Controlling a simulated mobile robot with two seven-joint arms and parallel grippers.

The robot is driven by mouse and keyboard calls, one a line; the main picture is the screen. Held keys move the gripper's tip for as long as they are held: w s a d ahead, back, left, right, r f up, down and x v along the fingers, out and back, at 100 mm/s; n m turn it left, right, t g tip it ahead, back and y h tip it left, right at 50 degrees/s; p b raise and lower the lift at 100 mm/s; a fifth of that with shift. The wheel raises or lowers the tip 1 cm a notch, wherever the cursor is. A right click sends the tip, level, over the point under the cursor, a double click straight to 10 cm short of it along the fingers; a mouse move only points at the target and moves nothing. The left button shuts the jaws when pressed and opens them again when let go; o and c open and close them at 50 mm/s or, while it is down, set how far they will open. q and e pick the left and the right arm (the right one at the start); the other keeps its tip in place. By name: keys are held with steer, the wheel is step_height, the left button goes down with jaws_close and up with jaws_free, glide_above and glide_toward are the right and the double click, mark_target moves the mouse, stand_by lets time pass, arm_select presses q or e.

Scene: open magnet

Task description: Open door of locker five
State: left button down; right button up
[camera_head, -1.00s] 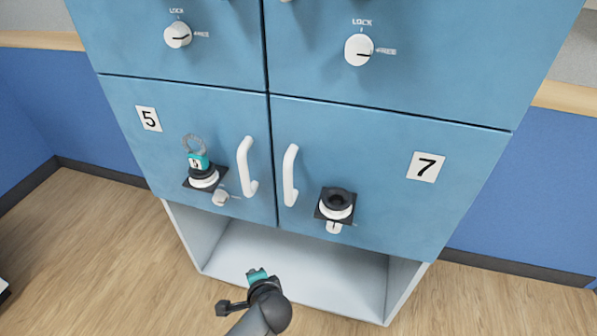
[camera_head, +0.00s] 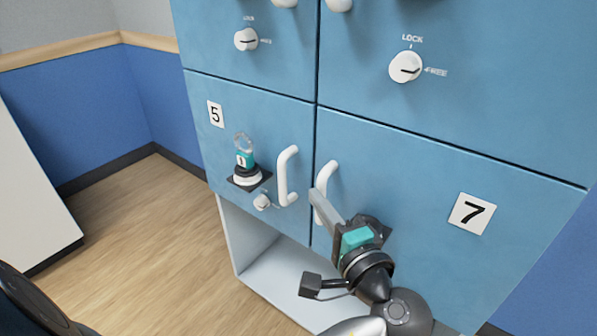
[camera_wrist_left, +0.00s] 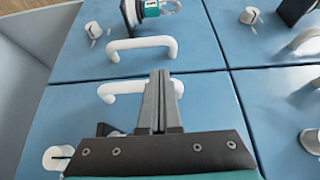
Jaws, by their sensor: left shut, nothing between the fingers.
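Locker five's blue door (camera_head: 225,140) is closed, with its number plate (camera_head: 215,114) at upper left. Its white handle (camera_head: 287,176) is near the door's right edge and also shows in the left wrist view (camera_wrist_left: 142,44). A key with a teal tag (camera_head: 244,158) sits in its lock, above a small white knob (camera_head: 262,202). My left gripper (camera_head: 317,196) is shut and empty. Its fingertips are in front of locker seven's white handle (camera_head: 332,178), right of locker five's handle. In the left wrist view, the shut fingers (camera_wrist_left: 160,76) overlap locker seven's handle; contact cannot be told.
Locker seven's closed door (camera_head: 430,190) adjoins on the right. Upper lockers have lock knobs (camera_head: 405,67). An open white bay (camera_head: 262,262) lies below. Free wooden floor (camera_head: 150,215) is in front at left, with a white panel (camera_head: 30,190) beyond.

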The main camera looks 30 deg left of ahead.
mark_target(296, 172)
arm_select(q)
steer(key=shift+b+x, duration=1.6)
steer(key=shift+x, duration=3.35)
arm_select(e)
step_height(296, 172, up, 7)
steer(key=t, duration=0.1)
steer(key=shift+w, duration=0.3)
arm_select(q)
steer(key=shift+s, duration=0.15)
arm_select(e)
steer(key=shift+s, duration=0.1)
